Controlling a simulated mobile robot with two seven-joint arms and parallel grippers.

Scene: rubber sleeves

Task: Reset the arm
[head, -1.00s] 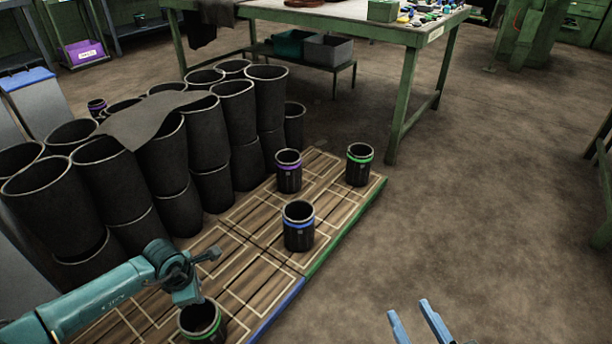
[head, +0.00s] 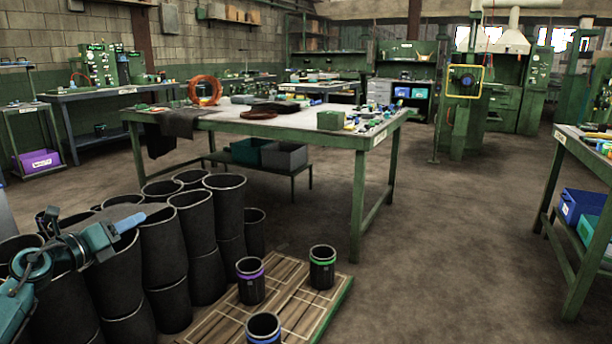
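My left gripper (head: 130,222) is at the left in the head view, in front of the large black sleeves. Its blue finger shows from the side, so I cannot tell whether it is open or shut. I see nothing held in it. My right gripper is out of view. On the wooden pallet (head: 207,330) stand small black sleeves, upright: one with a purple band (head: 251,287), one with a green band (head: 322,276) and one with a blue band (head: 263,331), cut off by the bottom edge.
Stacked large black sleeves (head: 165,265) fill the lower left, close to my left arm. A green worktable (head: 359,215) stands behind them, with a grey bin (head: 284,156) on its lower shelf. Another bench (head: 590,175) is at the right. The floor between is clear.

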